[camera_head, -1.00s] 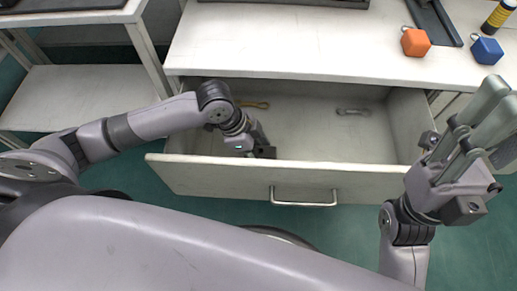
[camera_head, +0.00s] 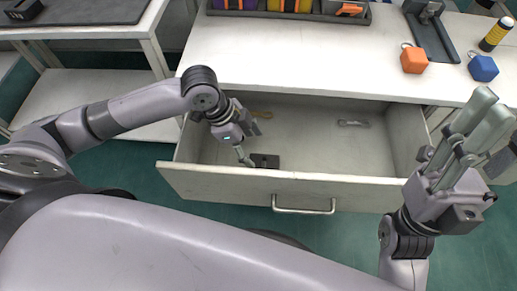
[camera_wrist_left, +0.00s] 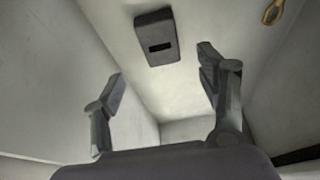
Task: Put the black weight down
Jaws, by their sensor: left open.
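The black weight (camera_head: 265,161), a small dark block with a slot in its face, lies on the floor of the open drawer (camera_head: 340,188), close to the front panel. The left wrist view shows it (camera_wrist_left: 155,38) beyond and between my fingers, with clear space around it. My left gripper (camera_head: 254,136) is inside the drawer, open and empty, just behind and left of the weight. Its spread fingers also show in the left wrist view (camera_wrist_left: 162,72). My right gripper (camera_head: 482,125) is raised at the right, away from the drawer, its fingers pointing up; its opening is unclear.
On the white bench (camera_head: 300,60) are an orange block (camera_head: 414,60), a blue block (camera_head: 483,68) and a yellow-black cylinder (camera_head: 495,35). A side table (camera_head: 90,33) stands left.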

